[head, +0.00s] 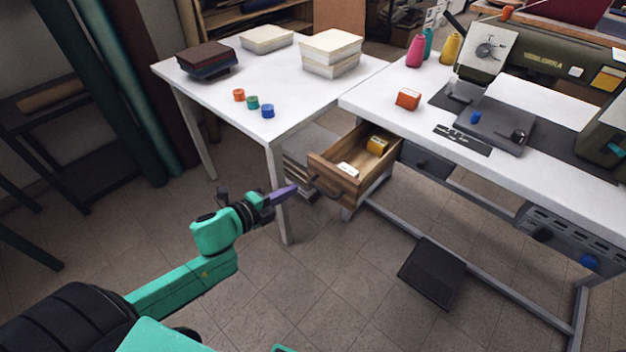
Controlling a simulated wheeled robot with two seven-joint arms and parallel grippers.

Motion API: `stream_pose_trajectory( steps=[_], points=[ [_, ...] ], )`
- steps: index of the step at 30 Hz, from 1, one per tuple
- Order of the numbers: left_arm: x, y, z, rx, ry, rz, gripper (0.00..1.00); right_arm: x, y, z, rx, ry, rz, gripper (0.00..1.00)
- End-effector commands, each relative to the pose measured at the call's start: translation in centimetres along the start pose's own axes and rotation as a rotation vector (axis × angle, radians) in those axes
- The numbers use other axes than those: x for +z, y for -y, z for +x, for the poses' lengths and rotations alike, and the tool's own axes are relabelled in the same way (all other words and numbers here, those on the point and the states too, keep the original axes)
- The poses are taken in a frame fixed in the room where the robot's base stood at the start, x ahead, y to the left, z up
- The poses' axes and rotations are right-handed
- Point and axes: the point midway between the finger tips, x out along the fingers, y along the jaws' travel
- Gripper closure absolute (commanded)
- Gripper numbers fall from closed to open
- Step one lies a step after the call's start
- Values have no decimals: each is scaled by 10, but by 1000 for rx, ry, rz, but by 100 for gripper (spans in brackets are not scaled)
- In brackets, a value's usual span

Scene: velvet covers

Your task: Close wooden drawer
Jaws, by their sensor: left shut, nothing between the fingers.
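The wooden drawer (332,175) is pulled out from under the left end of the white sewing table (409,129). It has a dark curved handle (325,189) on its front. Inside lie a yellow item (377,145) and a small white item (348,169). My left gripper (294,189) is shut and empty, just left of the drawer front near the handle. I cannot tell whether it touches the handle. My right gripper is not in view; only a small green edge shows at the bottom.
A white side table (300,105) with fabric stacks and small spools stands behind my left gripper; its front leg (278,200) is close by. A sewing machine (560,55) stands on the sewing table. A black pedal (432,272) lies on the floor.

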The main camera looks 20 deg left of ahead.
Motion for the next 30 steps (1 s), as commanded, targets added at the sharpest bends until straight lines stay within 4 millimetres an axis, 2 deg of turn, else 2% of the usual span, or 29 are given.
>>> stream_pose_trajectory(
  steps=[6,12,17,30],
  points=[
    [1,0,47,-3,3,-2,100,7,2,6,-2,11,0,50],
    [1,10,78,-1,2,-3,100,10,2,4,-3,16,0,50],
    [0,12,87,1,1,-4,100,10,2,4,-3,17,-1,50],
    [-3,12,89,0,1,-5,100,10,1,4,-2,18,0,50]
  ],
)
